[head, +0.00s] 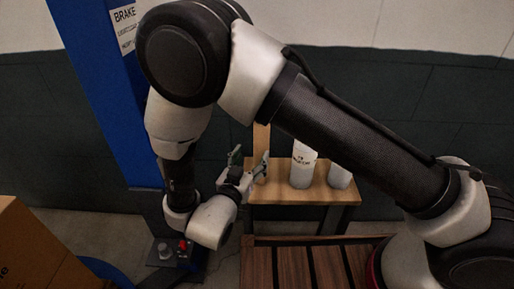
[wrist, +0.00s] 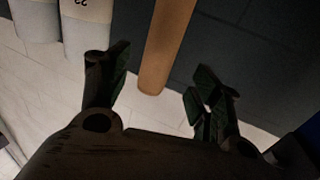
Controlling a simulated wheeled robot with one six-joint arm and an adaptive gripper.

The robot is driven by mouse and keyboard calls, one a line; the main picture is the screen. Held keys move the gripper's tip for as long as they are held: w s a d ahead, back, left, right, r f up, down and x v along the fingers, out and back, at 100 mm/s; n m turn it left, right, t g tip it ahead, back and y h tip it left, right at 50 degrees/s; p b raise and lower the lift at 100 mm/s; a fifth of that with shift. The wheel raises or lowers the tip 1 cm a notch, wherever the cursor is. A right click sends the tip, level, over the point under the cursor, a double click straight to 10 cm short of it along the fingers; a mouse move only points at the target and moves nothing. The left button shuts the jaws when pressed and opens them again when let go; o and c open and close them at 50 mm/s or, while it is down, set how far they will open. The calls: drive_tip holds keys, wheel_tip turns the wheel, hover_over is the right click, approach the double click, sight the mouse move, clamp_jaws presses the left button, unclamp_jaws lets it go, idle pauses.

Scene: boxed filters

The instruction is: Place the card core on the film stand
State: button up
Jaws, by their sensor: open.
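The card core (head: 262,136) is a slim brown tube that looks upright behind my gripper; its lower part is hidden in the head view. In the wrist view, where the scene looks upside down, the core (wrist: 167,45) shows in the gap between the fingers, with its free end facing the palm side of the picture. My gripper (head: 250,160) is open, and its two dark fingers (wrist: 160,65) are apart with nothing clamped. Whether the core is between the pads or beyond them, I cannot tell. I cannot clearly make out the film stand.
A small wooden-topped table (head: 318,193) bears a labelled white cylinder (head: 302,167) and another white cylinder (head: 339,177), right of my gripper. A slatted wooden surface (head: 290,265) is in front. A blue column (head: 95,75) rises at left, with a cardboard box (head: 35,255) below.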

drive_tip(key=shift+v, duration=1.45)
